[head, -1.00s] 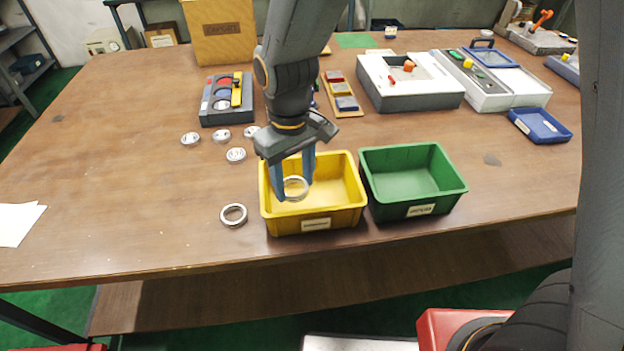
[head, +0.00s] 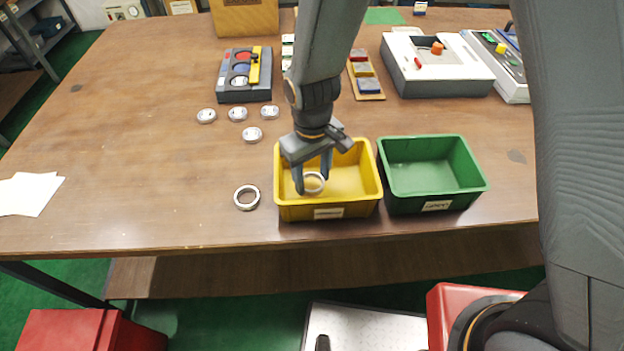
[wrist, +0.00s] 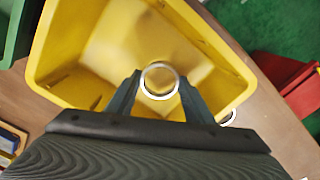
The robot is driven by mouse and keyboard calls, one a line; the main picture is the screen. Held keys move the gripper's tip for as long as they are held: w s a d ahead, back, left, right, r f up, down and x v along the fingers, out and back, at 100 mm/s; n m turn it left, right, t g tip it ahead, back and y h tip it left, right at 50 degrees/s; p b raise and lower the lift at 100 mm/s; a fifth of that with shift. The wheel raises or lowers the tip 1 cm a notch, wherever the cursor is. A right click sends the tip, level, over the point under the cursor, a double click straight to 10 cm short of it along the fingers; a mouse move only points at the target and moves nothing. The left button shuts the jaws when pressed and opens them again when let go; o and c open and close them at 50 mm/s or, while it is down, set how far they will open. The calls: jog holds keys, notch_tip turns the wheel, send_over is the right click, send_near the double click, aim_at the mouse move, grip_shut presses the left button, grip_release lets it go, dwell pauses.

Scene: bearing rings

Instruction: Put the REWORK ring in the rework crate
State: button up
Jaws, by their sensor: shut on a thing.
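My gripper (head: 314,186) is shut on a metal ring (head: 313,176), one finger on each side of it. The ring is held within the outline of the yellow crate (head: 365,206), low over its left part. In the wrist view the ring (wrist: 160,97) shows between the fingertips with the yellow floor of the crate behind it. The crate has a white label on its front, too small to read. A second metal ring (head: 238,198) lies on the table just left of the yellow crate.
A green crate (head: 476,186) stands against the yellow crate's right side and looks empty. Several small silver discs (head: 252,135) lie behind and left. A grey fixture (head: 232,97) and a white machine (head: 440,84) stand farther back.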

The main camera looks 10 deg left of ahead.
aim_at(312, 182)
jog(key=shift+f, duration=0.95)
jog(key=shift+f, duration=0.15)
jog(key=o, duration=1.1)
notch_tip(312, 182, up, 12)
jog(key=b, duration=0.2)
jog(key=d+m, duration=0.2)
jog(key=d, duration=0.6)
jog(key=s+d+r+m, duration=0.1)
jog(key=d+m, duration=0.2)
jog(key=d, duration=0.6)
jog(key=d+m+t, duration=0.1)
jog(key=d+m, duration=0.2)
jog(key=d, duration=0.6)
jog(key=shift+s+d+r, duration=0.1)
jog(key=shift+s+r, duration=0.3)
jog(key=shift+s+d+m, duration=0.25)
jog(key=shift+d+m, duration=0.05)
jog(key=shift+d, duration=0.15)
